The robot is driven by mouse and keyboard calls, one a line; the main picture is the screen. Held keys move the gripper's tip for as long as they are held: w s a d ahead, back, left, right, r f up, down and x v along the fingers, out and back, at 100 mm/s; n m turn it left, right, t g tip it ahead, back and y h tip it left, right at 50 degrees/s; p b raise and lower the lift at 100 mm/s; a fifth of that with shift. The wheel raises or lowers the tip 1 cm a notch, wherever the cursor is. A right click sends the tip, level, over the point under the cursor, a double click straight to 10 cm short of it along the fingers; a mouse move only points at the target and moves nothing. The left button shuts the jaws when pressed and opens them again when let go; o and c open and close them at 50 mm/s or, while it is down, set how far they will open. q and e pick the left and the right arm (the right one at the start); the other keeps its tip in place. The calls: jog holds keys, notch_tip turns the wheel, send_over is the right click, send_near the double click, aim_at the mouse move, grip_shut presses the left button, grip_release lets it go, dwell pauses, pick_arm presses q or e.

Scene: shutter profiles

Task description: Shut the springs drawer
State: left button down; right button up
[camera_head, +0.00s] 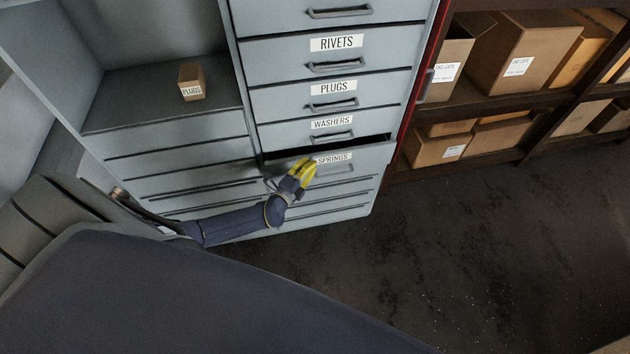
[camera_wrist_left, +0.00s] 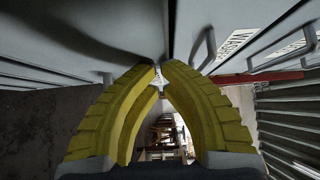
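The springs drawer (camera_head: 365,159) is a grey drawer in the tall cabinet, with a white SPRINGS label. It stands partly out, and a dark opening shows above its front, under the washers drawer (camera_head: 375,130). My left gripper (camera_head: 310,168) has yellow fingers and is at the left part of the springs drawer's front, beside the label. In the left wrist view my left gripper (camera_wrist_left: 161,68) has its fingertips close together with nothing between them, near a grey drawer front. I cannot tell whether they touch it. My right gripper is not in view.
The drawers above, including plugs (camera_head: 380,98) and rivets (camera_head: 385,48), look shut. A small box labelled PLUGS (camera_head: 191,82) sits on the grey shelf to the left. Dark shelving with cardboard boxes (camera_head: 525,55) stands at the right. The dark floor (camera_head: 480,250) is clear.

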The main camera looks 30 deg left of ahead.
pick_arm(q)
jog(key=shift+w+a, duration=1.55)
jog(key=shift+w, duration=0.2)
jog(key=s+d, duration=0.1)
jog(key=s, duration=0.1)
jog(key=s+d, duration=0.1)
jog(key=s, duration=0.1)
jog(key=shift+d+f, duration=0.1)
jog(key=shift+d, duration=0.25)
send_near(307, 155)
jog(key=shift+s+d+f, duration=0.3)
jog(key=shift+s+d, duration=0.25)
jog(key=shift+s, duration=0.05)
jog(key=shift+s+d+f, duration=0.35)
jog(key=shift+s+d, duration=0.2)
jog(key=shift+d, duration=0.05)
